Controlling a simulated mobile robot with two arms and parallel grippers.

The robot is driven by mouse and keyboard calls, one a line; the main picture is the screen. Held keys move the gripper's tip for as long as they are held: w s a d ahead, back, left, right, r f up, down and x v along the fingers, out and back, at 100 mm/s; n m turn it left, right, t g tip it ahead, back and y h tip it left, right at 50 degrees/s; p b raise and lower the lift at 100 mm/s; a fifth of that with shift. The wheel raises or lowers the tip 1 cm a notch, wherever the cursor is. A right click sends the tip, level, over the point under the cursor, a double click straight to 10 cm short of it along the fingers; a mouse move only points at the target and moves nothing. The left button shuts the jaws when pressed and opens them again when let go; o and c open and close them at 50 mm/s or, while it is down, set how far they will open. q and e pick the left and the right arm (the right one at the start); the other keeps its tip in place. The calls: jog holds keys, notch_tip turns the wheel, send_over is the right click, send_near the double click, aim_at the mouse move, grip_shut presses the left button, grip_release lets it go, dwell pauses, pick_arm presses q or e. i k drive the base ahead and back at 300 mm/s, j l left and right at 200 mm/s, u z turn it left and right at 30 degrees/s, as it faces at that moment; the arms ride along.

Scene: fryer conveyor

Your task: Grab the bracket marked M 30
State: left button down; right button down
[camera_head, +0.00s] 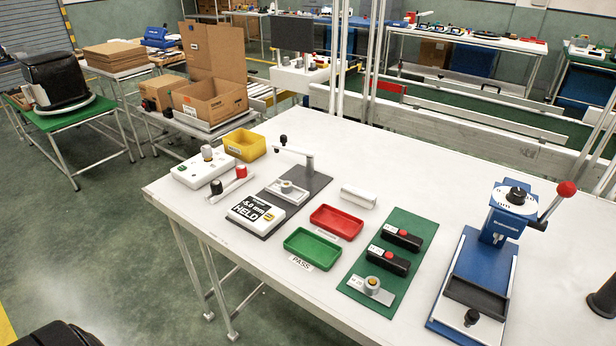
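A grey metal bracket (371,291) with a round brass-coloured boss lies at the near end of a green mat (409,226) on the white table. A similar light bracket (287,191) with a round boss lies on a dark grey mat (312,184), beside an upright post with an arm. Both carry small markings too small to read, so I cannot tell which one is marked M 30. Two black blocks with red and green spots, a far one (402,238) and a nearer one (388,261), lie on the green mat. Neither gripper shows clearly.
A green tray (290,240) by a PASS label and a red tray (323,212) stand mid-table. A display reading HELD (255,213), a yellow bin (244,152) and a white knobbed box (190,177) are left. A blue lever press (483,262) stands right. The near table edge is clear.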

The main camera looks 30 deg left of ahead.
aim_at(287, 191)
jog(key=j+z, duration=0.35)
jog(key=j, duration=2.3)
jog(key=k, duration=0.05)
